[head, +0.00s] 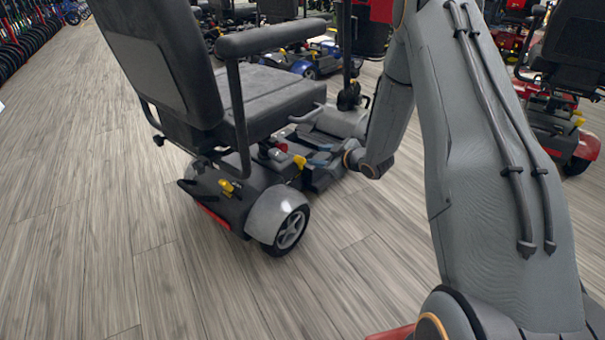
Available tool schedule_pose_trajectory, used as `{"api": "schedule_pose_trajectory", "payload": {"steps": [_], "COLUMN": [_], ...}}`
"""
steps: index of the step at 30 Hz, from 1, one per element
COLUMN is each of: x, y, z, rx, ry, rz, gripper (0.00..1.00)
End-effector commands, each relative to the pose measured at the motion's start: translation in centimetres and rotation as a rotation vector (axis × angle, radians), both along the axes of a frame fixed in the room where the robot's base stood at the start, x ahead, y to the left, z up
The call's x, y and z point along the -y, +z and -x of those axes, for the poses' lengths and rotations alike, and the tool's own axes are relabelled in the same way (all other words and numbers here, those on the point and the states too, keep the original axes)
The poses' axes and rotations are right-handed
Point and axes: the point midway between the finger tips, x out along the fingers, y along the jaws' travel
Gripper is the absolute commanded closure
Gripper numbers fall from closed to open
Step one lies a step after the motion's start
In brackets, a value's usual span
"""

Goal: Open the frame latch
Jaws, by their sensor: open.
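A grey mobility scooter (275,215) stands on the floor, seen from behind and to one side. A small yellow lever (299,162) shows low under its seat and looks like the frame latch. My gripper (309,155) is low beside the scooter, just right of this lever, with its jaws open and nothing seen between them. At this size I cannot tell whether a jaw touches the lever. Other yellow parts show under the seat and at the rear (227,187).
A red scooter (560,110) stands at the right, a blue one (310,66) behind. Wooden floor (90,220) is clear at the left and front.

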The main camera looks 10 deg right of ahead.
Motion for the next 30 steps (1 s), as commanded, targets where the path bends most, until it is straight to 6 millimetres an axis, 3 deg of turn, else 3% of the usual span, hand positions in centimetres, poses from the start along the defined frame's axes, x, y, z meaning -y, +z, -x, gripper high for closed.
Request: {"api": "schedule_pose_trajectory", "payload": {"steps": [1,6,11,21,30], "x": [-0.1,-0.4,-0.8,-3.0,-4.0], "y": [-2.0,-4.0,-4.6,-6.4,-7.0], "z": [-0.6,-1.1,-1.7,-5.7,-7.5], "rx": [0.017,0.057,0.067,0.067,0.065], "ry": [0.017,0.056,0.066,0.066,0.065], "rz": [-0.007,-0.022,-0.026,-0.026,-0.026], "gripper": [0.58,0.58,0.58,0.58,0.58]}}
